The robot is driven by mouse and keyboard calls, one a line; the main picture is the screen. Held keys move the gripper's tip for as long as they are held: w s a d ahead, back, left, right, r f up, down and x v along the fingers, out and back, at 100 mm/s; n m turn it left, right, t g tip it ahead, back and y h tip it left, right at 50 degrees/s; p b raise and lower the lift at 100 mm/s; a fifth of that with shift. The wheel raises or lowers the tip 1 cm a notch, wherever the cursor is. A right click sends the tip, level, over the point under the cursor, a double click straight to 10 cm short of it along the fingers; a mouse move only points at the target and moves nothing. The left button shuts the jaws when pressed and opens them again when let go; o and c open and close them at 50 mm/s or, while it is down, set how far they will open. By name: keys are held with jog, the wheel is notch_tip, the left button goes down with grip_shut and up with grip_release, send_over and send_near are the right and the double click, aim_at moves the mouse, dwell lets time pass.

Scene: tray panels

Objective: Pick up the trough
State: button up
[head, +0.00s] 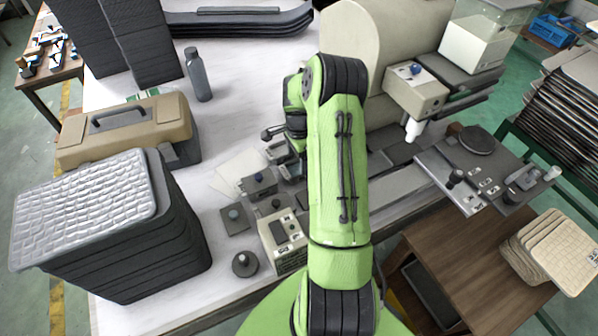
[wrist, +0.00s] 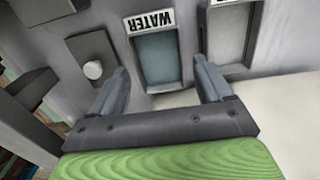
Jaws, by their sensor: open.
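In the wrist view, my gripper (wrist: 160,72) is open with nothing between its fingers. A shallow grey-blue trough-like basin (wrist: 163,52) with a white WATER label lies beyond the fingertips, between them in the picture. I cannot tell whether this is the trough or whether the fingers touch it. A second pale, framed basin (wrist: 229,38) stands to its right, partly behind the right finger.
A grey plate with a white knob (wrist: 92,68) lies left of the WATER basin. The white table (head: 130,75) also bears a tan toolbox (head: 125,132), a stack of dark panels (head: 120,235), a grey bottle (head: 198,75) and a large beige machine (head: 400,35).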

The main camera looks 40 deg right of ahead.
aim_at(298, 171)
notch_tip(298, 171, down, 5)
jog(key=shift+s+d+r, duration=0.1)
jog(key=shift+c, duration=0.3)
